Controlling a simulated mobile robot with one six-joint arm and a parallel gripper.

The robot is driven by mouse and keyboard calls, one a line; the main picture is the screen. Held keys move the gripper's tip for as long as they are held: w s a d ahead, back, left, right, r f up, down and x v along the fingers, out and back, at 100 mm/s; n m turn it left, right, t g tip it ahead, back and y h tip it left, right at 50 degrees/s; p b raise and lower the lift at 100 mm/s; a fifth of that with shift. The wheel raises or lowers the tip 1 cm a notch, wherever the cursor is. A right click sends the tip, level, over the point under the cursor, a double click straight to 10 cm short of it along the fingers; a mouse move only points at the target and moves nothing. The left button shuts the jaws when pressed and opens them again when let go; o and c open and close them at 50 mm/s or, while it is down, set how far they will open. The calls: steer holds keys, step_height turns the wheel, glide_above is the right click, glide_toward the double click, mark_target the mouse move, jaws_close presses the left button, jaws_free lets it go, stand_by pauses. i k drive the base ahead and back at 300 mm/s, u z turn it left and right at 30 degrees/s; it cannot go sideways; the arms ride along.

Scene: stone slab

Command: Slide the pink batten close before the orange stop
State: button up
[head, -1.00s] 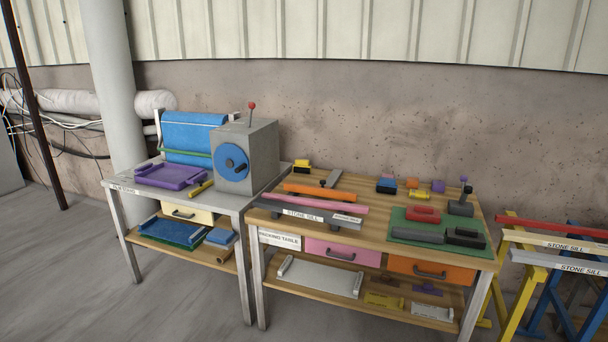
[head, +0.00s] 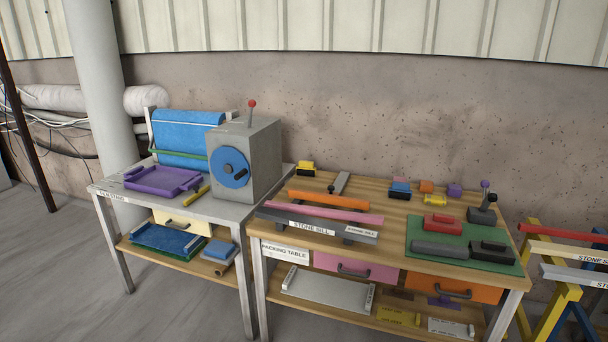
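The pink batten (head: 322,212) is a long thin bar lying on the packing table, along the back of the grey stone sill (head: 312,227) near the table's front left. The orange stop (head: 328,200) looks to be the orange bar just behind the batten, roughly parallel to it. A narrow strip lies between them; the exact gap is hard to judge from this angle. My gripper is not in view.
A grey bar with a dark knob (head: 341,183) lies behind the orange bar. A green mat (head: 464,242) with red and dark blocks fills the table's right side. A grey machine (head: 243,160) stands on the left table (head: 240,204). Trestles (head: 560,280) stand at right.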

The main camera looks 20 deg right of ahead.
mark_target(296, 208)
steer(key=u, duration=0.05)
steer(key=i, duration=0.75)
steer(key=u, duration=0.65)
steer(key=i, duration=0.65)
steer(key=u, duration=0.4)
